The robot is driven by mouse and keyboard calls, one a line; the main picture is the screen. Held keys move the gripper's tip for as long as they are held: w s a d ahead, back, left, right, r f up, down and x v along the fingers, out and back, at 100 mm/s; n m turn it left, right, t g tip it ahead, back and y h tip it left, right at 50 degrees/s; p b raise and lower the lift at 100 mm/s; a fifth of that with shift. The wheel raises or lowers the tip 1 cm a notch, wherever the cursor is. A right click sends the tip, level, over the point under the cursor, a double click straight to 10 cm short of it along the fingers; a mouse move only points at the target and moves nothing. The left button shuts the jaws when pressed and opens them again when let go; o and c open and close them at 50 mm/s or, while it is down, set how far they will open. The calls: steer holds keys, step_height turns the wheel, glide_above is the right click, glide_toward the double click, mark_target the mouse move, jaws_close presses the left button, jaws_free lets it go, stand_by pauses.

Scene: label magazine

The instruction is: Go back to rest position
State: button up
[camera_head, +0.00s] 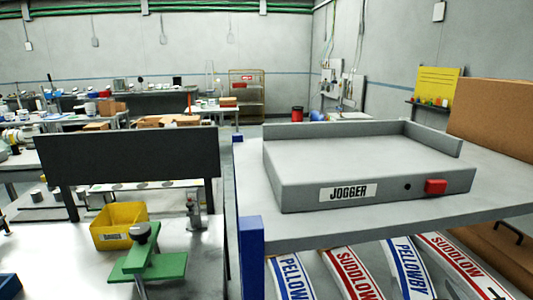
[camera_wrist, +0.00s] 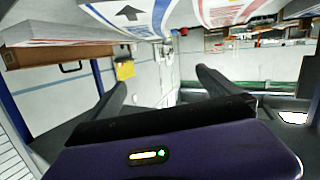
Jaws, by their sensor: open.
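My gripper (camera_wrist: 160,79) shows in the wrist view, its two dark fingers spread wide with nothing between them. It is clear of nearby surfaces, as far as this view shows. The wrist view looks out over the room and appears turned over, with printed label stacks (camera_wrist: 135,14) along its top edge. My gripper and arm do not show in the head view. There, a grey tray marked JOGGER (camera_head: 300,189) with a red button (camera_head: 435,187) sits on a grey table (camera_head: 497,204).
Blue and red label stacks (camera_head: 348,272) lie below the jogger table. To the left are a yellow bin (camera_head: 118,222), a green fixture (camera_head: 163,267) and a dark upright panel (camera_head: 130,157) on a bench. A blue post (camera_head: 251,255) borders the table.

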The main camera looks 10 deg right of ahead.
steer(key=s+a+f+n+y, duration=0.1)
steer(key=s+a, duration=0.5)
steer(key=s, duration=0.6)
steer(key=s+a+f+n+y, duration=0.1)
steer(key=s+a+y, duration=0.2)
steer(key=s+a, duration=0.4)
steer(key=s+a+f+n+y, duration=0.1)
steer(key=s+a, duration=0.6)
steer(key=s, duration=1.1)
steer(key=shift+s+a+f+y, duration=0.15)
steer(key=shift+s+f+y, duration=0.05)
steer(key=shift+f+y, duration=0.3)
